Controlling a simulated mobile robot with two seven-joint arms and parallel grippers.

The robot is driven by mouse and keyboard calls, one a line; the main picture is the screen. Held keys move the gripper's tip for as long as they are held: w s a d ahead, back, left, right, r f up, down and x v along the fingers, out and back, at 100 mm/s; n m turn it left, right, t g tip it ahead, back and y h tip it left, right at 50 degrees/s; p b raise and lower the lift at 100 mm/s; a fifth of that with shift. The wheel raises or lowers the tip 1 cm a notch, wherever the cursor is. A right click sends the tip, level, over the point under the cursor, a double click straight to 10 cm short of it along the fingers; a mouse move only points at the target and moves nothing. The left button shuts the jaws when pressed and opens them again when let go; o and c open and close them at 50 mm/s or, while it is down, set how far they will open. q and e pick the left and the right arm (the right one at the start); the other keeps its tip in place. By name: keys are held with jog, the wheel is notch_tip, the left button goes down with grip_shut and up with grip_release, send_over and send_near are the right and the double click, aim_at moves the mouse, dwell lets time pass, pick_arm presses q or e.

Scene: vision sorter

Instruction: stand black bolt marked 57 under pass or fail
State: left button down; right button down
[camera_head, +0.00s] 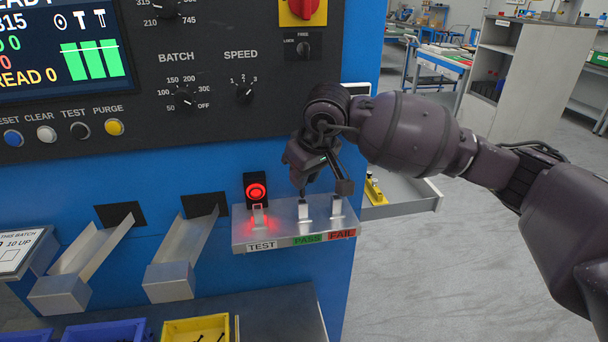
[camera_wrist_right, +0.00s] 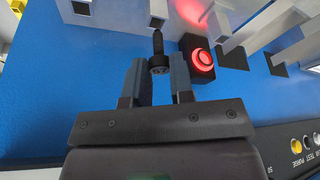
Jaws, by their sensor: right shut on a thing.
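My right gripper (camera_head: 322,180) is above the small grey shelf (camera_head: 285,235) with the labels TEST, PASS and FAIL. In the right wrist view its fingers (camera_wrist_right: 158,78) are shut on a black bolt (camera_wrist_right: 158,48), with the head between the fingertips and the shank pointing away. No mark on it is readable. In the head view a small dark tip below the gripper is just above the PASS holder (camera_head: 304,210). The FAIL holder (camera_head: 336,208) is to its right and looks empty. The PASS label (camera_head: 307,239) is green and the FAIL label (camera_head: 341,234) is red. My left gripper is out of view.
A lit red lamp (camera_head: 256,191) is behind the TEST holder (camera_head: 259,216). Two metal chutes (camera_head: 180,250) are to the left. A yellow bin (camera_head: 196,328) with dark bolts and blue bins (camera_head: 105,331) are below. An open drawer (camera_head: 410,197) juts out at right.

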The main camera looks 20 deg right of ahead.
pick_arm(q)
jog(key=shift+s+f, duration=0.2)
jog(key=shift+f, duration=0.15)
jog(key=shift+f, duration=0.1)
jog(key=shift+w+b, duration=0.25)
jog(key=shift+b, duration=0.05)
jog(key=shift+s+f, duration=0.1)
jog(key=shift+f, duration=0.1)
pick_arm(e)
jog(key=shift+f, duration=0.1)
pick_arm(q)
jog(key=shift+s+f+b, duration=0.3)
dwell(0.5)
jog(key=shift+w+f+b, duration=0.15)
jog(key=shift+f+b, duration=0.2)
pick_arm(e)
jog(key=shift+f, duration=0.4)
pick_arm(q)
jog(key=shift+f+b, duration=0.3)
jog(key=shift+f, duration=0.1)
pick_arm(e)
jog(key=shift+f, duration=0.4)
jog(key=shift+f, duration=0.25)
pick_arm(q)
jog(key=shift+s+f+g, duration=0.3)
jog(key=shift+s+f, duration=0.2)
pick_arm(e)
jog(key=shift+f, duration=0.1)
